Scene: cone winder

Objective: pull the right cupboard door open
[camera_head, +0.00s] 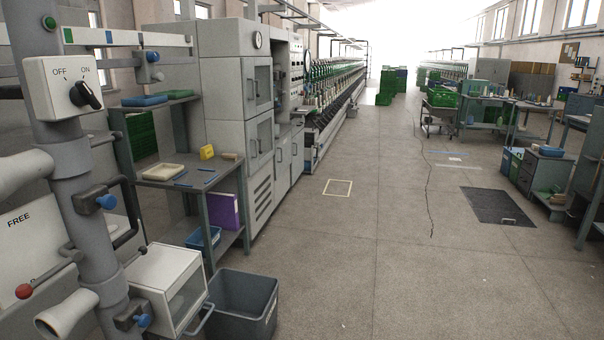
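The grey low cupboard with two narrow doors stands against the left row, at the far side of the tall grey cabinet (228,100). Its left door (282,165) and right door (297,152) both look shut, seen at a steep angle from a distance. Small handles show on them, but their detail is too small to tell. The tall cabinet has two windowed doors, an upper (257,85) and a lower (260,143), that also look shut. Neither of my grippers is in view.
A post with an OFF/ON switch box (62,88) stands close at left. A workbench (205,180) and dark grey bin (243,304) stand before the cabinet.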

